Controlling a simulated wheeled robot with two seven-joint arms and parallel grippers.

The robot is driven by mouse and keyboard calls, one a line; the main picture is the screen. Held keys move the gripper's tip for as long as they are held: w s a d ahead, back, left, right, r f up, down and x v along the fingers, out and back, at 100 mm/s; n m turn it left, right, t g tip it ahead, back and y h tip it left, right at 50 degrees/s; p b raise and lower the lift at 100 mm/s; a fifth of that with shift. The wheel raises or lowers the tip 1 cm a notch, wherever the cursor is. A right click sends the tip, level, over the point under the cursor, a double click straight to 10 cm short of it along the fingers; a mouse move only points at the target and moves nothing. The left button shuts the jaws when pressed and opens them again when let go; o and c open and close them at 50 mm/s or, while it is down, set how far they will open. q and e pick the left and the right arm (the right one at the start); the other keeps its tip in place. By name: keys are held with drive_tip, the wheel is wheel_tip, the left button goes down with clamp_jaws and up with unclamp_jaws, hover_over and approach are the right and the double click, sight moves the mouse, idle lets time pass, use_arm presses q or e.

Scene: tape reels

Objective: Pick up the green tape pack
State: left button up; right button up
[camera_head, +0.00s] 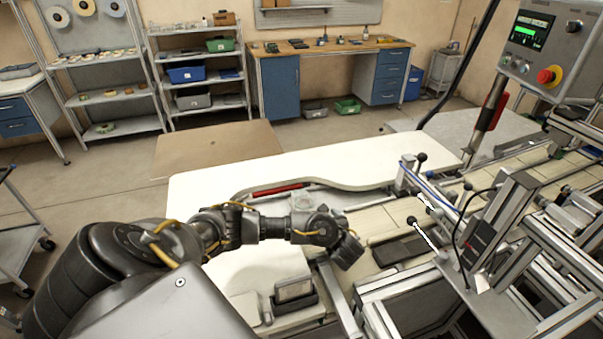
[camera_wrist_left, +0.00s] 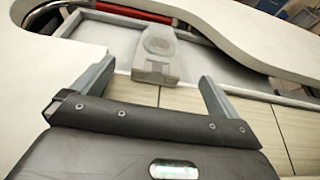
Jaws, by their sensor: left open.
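My left gripper (camera_head: 345,252) reaches over the white table toward the conveyor in the head view. In the left wrist view its two fingers (camera_wrist_left: 155,82) are spread apart with nothing between them. A pale grey, see-through pack with a round middle (camera_wrist_left: 158,52) lies just beyond the fingertips, in a grey recess at the head of the wooden slats. It also shows faintly behind my arm in the head view (camera_head: 303,200). My right gripper is not in view.
A white curved table (camera_head: 215,185) lies under my left arm. A red bar (camera_head: 277,190) runs along the recess. A black holder (camera_head: 290,305) with a pack stands at the lower middle. Metal machine frames (camera_head: 500,240) crowd the right. Shelves (camera_head: 107,98) stand far behind.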

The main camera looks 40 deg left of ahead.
sight(307, 207)
use_arm(q)
drive_tip(key=b+x, duration=0.4)
drive_tip(key=x, duration=0.1)
drive_tip(key=shift+s+f, duration=0.15)
drive_tip(key=shift+f, duration=0.05)
drive_tip(key=shift+w+a, duration=0.2)
drive_tip(key=shift+a, duration=0.05)
drive_tip(key=shift+w+a+f+b, duration=0.2)
drive_tip(key=shift+a+b, duration=0.1)
drive_tip(key=shift+b, duration=0.3)
drive_tip(key=b+x, duration=0.4)
drive_tip(key=shift+f, duration=0.25)
drive_tip(key=shift+w+a+b, duration=0.1)
drive_tip(key=shift+a+b, duration=0.05)
drive_tip(key=shift+b, duration=0.15)
drive_tip(key=shift+r, duration=0.2)
drive_tip(key=shift+c, duration=0.5)
